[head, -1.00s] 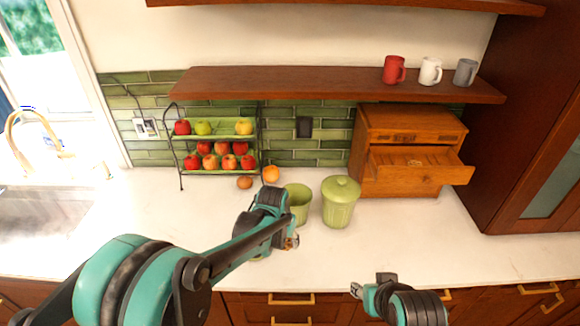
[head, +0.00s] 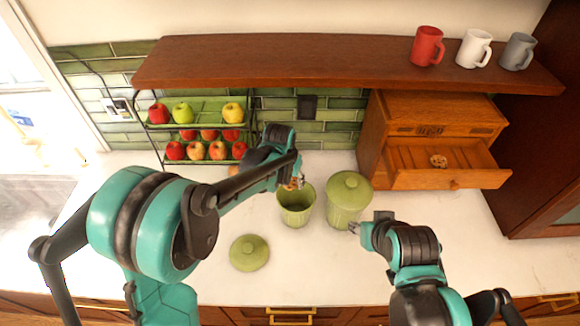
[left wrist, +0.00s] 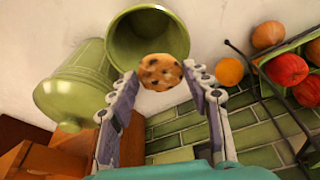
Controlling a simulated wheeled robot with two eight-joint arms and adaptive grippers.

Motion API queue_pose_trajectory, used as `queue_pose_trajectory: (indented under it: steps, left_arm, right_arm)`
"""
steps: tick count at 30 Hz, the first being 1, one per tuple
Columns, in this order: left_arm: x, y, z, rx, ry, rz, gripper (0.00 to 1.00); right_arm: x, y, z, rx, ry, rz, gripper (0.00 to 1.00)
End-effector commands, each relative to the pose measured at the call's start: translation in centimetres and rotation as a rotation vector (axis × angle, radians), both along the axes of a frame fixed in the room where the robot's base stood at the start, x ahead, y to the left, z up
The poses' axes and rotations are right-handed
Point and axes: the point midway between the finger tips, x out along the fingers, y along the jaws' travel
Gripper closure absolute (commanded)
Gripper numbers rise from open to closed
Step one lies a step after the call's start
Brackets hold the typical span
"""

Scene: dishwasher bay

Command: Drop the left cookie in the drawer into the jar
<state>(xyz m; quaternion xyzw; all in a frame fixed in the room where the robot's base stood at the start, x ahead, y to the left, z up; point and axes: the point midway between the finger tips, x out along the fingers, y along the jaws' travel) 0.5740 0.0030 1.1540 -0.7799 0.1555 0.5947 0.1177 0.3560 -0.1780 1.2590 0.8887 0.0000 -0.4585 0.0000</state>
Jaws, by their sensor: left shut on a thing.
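My left gripper (head: 294,181) is shut on a chocolate-chip cookie (left wrist: 160,72), held between its fingertips in the left wrist view. The open green jar (head: 296,208) stands on the counter; its mouth shows behind the cookie in the left wrist view (left wrist: 147,38). In the head view the gripper is at the jar's back rim, partly overlapping it. The wooden drawer (head: 450,180) is pulled out, and one other cookie (head: 438,161) lies in it. My right gripper (head: 355,228) is near the lidded jar's base; its finger opening is unclear.
A lidded green jar (head: 349,200) stands right of the open one. A loose green lid (head: 249,252) lies on the counter in front. A fruit rack (head: 200,128) stands at the back left. A shelf (head: 340,62) with mugs overhangs the counter. An orange (left wrist: 229,71) shows in the wrist view.

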Motion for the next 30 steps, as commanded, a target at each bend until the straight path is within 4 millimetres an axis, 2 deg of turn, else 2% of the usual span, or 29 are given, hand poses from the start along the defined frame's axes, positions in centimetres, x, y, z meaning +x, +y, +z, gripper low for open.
queue_pose_trajectory:
  steps: [5,16,27,28,30]
  left_arm:
    - [0.0,0.0,-1.2,0.0,0.0,0.0,0.59]
    - [0.0,0.0,-5.4,0.0,0.0,0.0,0.59]
    - [0.0,0.0,-5.9,0.0,0.0,0.0,0.59]
    - [0.0,0.0,-5.9,0.0,0.0,0.0,0.44]
    - [0.0,0.0,-5.9,0.0,0.0,0.0,0.27]
  right_arm:
    - [0.0,0.0,-0.8,0.0,0.0,0.0,0.6]
    - [0.0,0.0,-3.6,0.0,0.0,0.0,0.6]
    - [0.0,0.0,-3.8,0.0,0.0,0.0,0.6]
    - [0.0,0.0,-3.8,0.0,0.0,0.0,0.6]
    - [0.0,0.0,-3.8,0.0,0.0,0.0,0.6]
